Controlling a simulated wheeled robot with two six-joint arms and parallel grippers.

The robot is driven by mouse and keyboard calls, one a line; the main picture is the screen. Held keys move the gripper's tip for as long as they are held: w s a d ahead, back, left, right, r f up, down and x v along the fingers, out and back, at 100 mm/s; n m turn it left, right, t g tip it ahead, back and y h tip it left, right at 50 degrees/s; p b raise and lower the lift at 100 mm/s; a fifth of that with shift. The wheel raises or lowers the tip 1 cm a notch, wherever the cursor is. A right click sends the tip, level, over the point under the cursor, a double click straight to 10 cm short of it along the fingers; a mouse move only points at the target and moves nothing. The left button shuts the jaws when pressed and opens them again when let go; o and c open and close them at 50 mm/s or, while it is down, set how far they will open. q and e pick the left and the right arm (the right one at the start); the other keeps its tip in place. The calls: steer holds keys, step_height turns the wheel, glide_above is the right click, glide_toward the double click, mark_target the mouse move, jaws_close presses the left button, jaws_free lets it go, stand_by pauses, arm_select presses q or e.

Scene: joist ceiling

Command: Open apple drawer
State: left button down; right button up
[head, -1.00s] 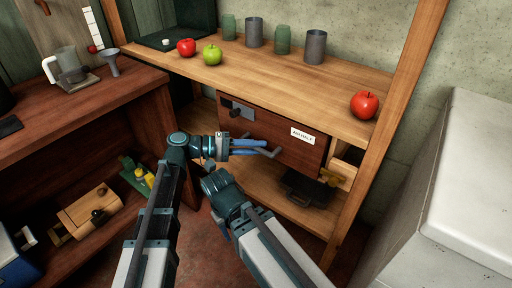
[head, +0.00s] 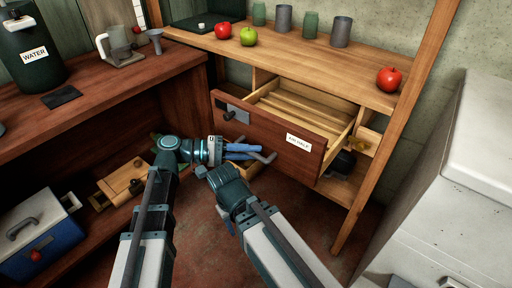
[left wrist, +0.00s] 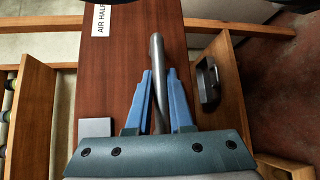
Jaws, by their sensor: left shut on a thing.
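The wooden drawer (head: 262,133) under the shelf stands pulled out, its open top showing a slatted, seemingly empty inside. Its red-brown front bears a white label (head: 299,143) and a grey bar handle (head: 268,158). My left gripper (head: 246,151) is shut on this handle; in the left wrist view the handle (left wrist: 157,70) runs between the blue fingers. My right arm ends just below the left gripper, and its fingers cannot be made out. A red apple (head: 223,30), a green apple (head: 248,36) and another red apple (head: 388,79) sit on the shelf.
Several cups and jars (head: 341,31) stand at the shelf's back. A wooden post (head: 390,140) and a white cabinet (head: 440,220) bound the right side. A dark wooden bench (head: 120,85) with a water container (head: 30,50) is at left.

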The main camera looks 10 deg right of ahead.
arm_select(q)
steer(key=s+a, duration=0.1)
steer(key=a, duration=0.1)
steer(key=s+a, duration=0.2)
steer(key=shift+s+a, duration=0.2)
steer(key=shift+a, duration=0.05)
steer(key=c, duration=0.8)
jaws_free()
steer(key=a, duration=0.4)
steer(key=w+a+r+p, duration=0.1)
steer(key=a, duration=0.4)
steer(key=w+a+p, duration=0.1)
steer(key=a, duration=0.3)
steer(key=shift+a+r, duration=0.25)
steer(key=shift+r, duration=0.15)
steer(key=shift+s, duration=0.1)
